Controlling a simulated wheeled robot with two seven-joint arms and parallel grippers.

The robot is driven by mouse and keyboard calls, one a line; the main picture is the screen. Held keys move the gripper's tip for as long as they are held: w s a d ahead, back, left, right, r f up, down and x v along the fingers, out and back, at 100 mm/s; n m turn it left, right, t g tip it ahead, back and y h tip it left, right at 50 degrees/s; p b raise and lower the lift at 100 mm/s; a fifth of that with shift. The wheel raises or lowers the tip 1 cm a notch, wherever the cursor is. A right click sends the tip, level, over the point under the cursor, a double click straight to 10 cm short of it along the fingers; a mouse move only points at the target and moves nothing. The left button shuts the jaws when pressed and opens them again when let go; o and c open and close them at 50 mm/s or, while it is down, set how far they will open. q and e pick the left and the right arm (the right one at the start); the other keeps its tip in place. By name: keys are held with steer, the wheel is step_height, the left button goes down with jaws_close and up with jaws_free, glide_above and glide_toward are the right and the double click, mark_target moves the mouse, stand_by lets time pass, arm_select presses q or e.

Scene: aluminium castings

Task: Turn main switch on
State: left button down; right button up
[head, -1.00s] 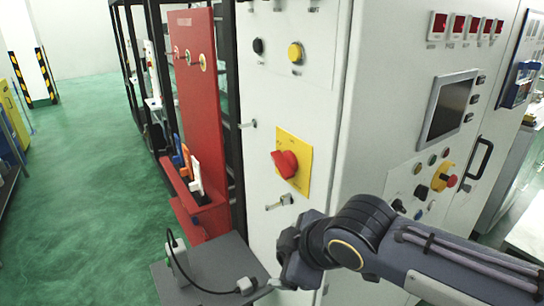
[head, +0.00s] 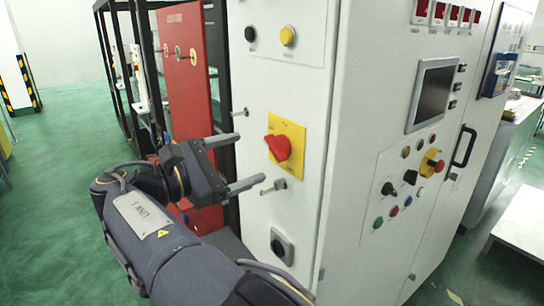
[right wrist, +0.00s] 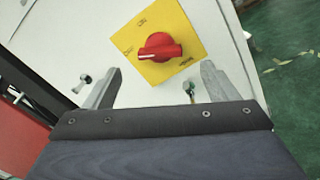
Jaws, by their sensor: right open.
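The main switch is a red rotary knob (head: 278,147) on a yellow plate (head: 293,132) on the narrow side of a white cabinet. My right gripper (head: 240,162) is open and empty, to the left of the knob and apart from it, its fingers pointing toward the panel. In the right wrist view the knob (right wrist: 160,47) lies ahead, between and beyond the two separated fingertips (right wrist: 160,82). Its handle lies nearly level in that picture. The lettering on the plate is too small to read surely. My left gripper is not in view.
A yellow button (head: 288,36) is above. A red panel (head: 186,75) stands to the left. The cabinet's front has a screen (head: 430,95) and a red emergency button (head: 440,165).

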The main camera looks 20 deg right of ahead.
mark_target(271, 150)
steer(key=x, duration=0.7)
steer(key=shift+f+p, duration=0.15)
steer(key=shift+p, duration=0.25)
steer(key=c, duration=1)
